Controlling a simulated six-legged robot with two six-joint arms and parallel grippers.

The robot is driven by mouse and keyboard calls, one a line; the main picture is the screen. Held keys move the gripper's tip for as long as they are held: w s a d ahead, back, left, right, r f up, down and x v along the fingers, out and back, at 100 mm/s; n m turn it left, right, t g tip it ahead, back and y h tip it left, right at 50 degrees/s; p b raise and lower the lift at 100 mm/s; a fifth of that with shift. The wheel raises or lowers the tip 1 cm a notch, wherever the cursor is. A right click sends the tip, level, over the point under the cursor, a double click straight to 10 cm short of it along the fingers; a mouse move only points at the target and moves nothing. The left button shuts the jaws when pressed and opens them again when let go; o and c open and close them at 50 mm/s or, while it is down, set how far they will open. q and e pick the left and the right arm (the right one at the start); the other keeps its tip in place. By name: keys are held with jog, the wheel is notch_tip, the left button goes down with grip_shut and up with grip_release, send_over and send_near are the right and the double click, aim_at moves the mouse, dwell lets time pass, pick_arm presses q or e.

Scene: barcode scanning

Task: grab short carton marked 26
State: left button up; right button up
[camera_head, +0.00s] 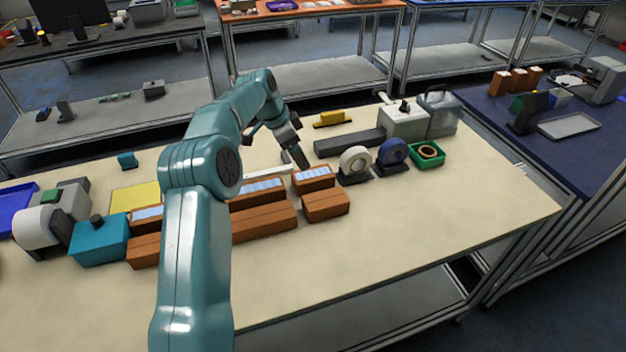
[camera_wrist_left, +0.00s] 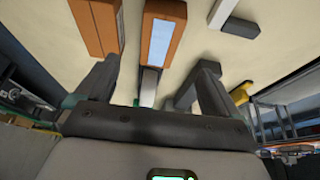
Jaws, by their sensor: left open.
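A short brown carton (camera_head: 313,175) with a pale label on top stands at the right end of the back row of cartons. A second short brown carton (camera_head: 326,206) stands in front of it. No number is legible on either. My left gripper (camera_head: 298,155) is open and empty, just above and behind the labelled short carton. In the left wrist view, a labelled brown carton (camera_wrist_left: 163,35) lies ahead between the two spread fingers of my left gripper (camera_wrist_left: 158,75), apart from both. Another brown carton (camera_wrist_left: 97,22) is left of it. My right gripper is not in view.
Longer brown cartons (camera_head: 265,220) stand to the left, close beside the short ones. Tape rolls (camera_head: 355,160) stand close on the right, with a green tray (camera_head: 427,155) beyond. A dark bar (camera_head: 350,142) lies behind. The table's front right (camera_head: 430,220) is clear.

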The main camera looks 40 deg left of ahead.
aim_at(313, 174)
pick_arm(q)
jog(key=d+f, duration=0.1)
jog(key=w+f, duration=0.1)
jog(key=f, duration=0.1)
jog(key=shift+w+d, duration=0.1)
jog(key=shift+d, duration=0.25)
jog(key=shift+a+f+p, duration=0.1)
jog(key=shift+f+p, duration=0.2)
jog(key=shift+f, duration=0.6)
jog(key=w+f, duration=0.1)
jog(key=w+f+p, duration=0.1)
jog(key=shift+w+d+f+p, duration=0.15)
jog(key=shift+d+f+p, duration=0.15)
jog(key=shift+d+f, duration=0.05)
jog(key=shift+w+f, duration=0.1)
jog(key=shift+f, duration=0.85)
jog(key=shift+w+a+f, duration=0.1)
jog(key=shift+f, duration=0.15)
jog(key=shift+w+f, duration=0.15)
jog(key=shift+w, duration=0.1)
jog(key=shift+d, duration=0.2)
jog(key=shift+s+a, duration=0.1)
jog(key=shift+s, duration=0.15)
jog(key=shift+w+f, duration=0.15)
jog(key=shift+w, duration=0.05)
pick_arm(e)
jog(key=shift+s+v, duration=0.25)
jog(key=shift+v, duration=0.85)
